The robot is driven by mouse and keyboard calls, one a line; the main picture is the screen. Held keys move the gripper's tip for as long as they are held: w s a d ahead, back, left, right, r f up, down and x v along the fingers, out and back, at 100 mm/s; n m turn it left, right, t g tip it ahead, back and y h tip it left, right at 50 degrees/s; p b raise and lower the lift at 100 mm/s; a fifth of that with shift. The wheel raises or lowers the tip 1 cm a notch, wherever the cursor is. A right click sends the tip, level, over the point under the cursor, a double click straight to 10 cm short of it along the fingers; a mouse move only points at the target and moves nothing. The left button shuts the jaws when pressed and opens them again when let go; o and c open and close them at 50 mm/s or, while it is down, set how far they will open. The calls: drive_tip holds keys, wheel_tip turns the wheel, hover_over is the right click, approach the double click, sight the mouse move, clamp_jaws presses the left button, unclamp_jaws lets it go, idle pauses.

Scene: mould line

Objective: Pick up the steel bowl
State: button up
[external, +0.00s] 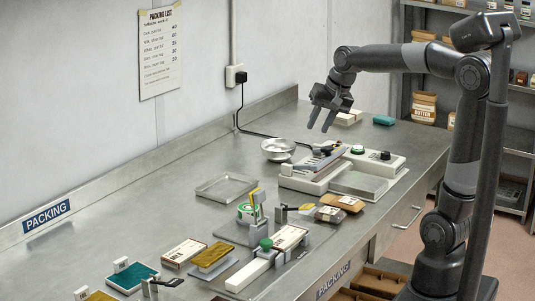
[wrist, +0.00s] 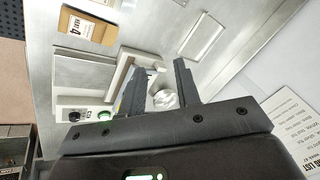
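The steel bowl (external: 277,151) is a small, shiny round bowl standing upright on the steel bench, left of the white sealing machine. In the wrist view the bowl (wrist: 165,99) shows between my fingers, partly cut off by the gripper body. My gripper (external: 320,121) is open and empty, with its fingers pointing down. It is above the bench, higher than the bowl and to its right in the external view. In the wrist view my gripper (wrist: 159,68) has its two fingers spread apart, touching nothing.
The white machine (external: 325,172) with knobs stands close to the bowl's right. A shallow steel tray (external: 226,198) lies in front of the bowl. A black cable (external: 265,134) runs from the wall socket (external: 236,76) past the bowl. Small packages (external: 341,203) and fixtures crowd the nearer bench.

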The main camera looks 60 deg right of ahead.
drive_tip(key=w+d+f+m, duration=0.3)
drive_tip(key=w+d+m, duration=0.4)
drive_tip(key=w+d, duration=0.5)
drive_tip(key=m+y, duration=0.2)
drive_tip(key=m, duration=0.6)
approach(282, 158)
drive_tip(key=x, duration=0.7)
drive_tip(key=shift+d+f, duration=0.1)
drive_tip(key=shift+c, duration=0.2)
clamp_jaws()
